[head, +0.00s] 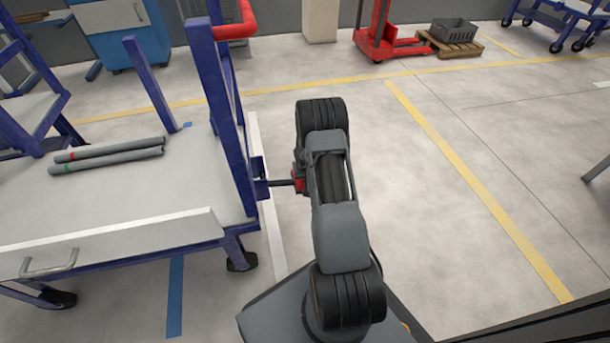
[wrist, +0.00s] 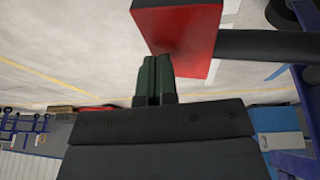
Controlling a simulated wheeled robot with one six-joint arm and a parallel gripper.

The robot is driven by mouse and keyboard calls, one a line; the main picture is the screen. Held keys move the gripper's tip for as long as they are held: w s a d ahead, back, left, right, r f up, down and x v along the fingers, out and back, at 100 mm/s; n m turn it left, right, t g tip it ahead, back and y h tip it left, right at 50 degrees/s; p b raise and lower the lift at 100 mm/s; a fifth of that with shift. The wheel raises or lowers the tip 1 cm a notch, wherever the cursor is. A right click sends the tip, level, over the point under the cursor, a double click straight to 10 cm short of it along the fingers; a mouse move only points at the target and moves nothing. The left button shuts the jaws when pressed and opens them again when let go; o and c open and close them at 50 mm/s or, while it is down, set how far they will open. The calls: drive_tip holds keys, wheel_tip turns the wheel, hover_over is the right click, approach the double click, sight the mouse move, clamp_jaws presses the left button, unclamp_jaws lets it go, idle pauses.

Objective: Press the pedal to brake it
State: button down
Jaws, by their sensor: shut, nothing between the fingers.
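The red pedal (head: 299,184) sits at the end of a dark rod (head: 281,183) that sticks out from the right side of the blue-framed cart (head: 110,237). My arm partly covers the pedal in the head view. In the wrist view, the red pedal (wrist: 190,50) is large and close, with its dark rod (wrist: 268,43) running to the right. My gripper (wrist: 154,65) is shut and empty, with dark green fingers. Its fingertips overlap the pedal's edge in the wrist view; I cannot tell whether they touch it. The fingers are hidden behind my arm in the head view.
Two grey pipes (head: 108,155) with red and green marks lie on the cart. A red pallet jack (head: 383,40) and a pallet with a grey crate (head: 453,31) stand at the back. The floor to the right (head: 450,200) is clear.

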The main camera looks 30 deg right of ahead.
drive_tip(key=shift+s+f, duration=0.1)
drive_tip(key=shift+f, duration=0.25)
idle(0.3)
drive_tip(key=shift+r+p, duration=0.3)
drive_tip(key=shift+r, duration=0.15)
drive_tip(key=s+d+r+p, duration=0.2)
drive_tip(key=r+p, duration=0.1)
drive_tip(key=r, duration=0.2)
drive_tip(key=s+d+r+p, duration=0.2)
drive_tip(key=r+p, duration=0.1)
drive_tip(key=r, duration=0.3)
drive_tip(key=shift+s+d+r+p, duration=0.3)
drive_tip(key=shift+p, duration=0.1)
